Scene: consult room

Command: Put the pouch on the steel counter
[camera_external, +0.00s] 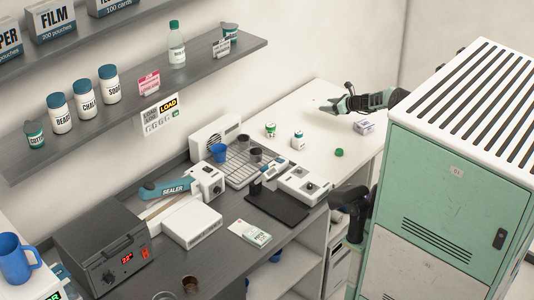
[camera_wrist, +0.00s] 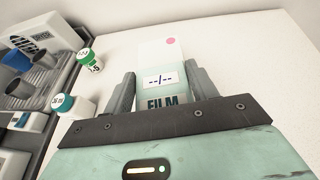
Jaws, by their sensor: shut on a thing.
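A flat white pouch with a pink dot, a "--/--" label and the word FILM (camera_wrist: 160,58) stands out between the two fingers of my gripper (camera_wrist: 163,88) in the wrist view. My gripper (camera_external: 327,105) is shut on it. In the external view it is over the white worktop (camera_external: 318,92) at the back right, and the pouch is hard to make out against the white. I cannot tell whether the pouch touches the worktop. The grey counter (camera_external: 270,268), which looks like the steel counter, runs along the wall to the left of the worktop.
Two small jars (camera_external: 270,130) (camera_external: 298,141), a green lid (camera_external: 339,153) and a pale box (camera_external: 363,127) stand near my gripper. The grey counter holds a sealer (camera_external: 165,188), a wire rack (camera_external: 240,172), a black mat (camera_external: 277,207) and a packet (camera_external: 250,233). A green cabinet (camera_external: 440,190) stands at right.

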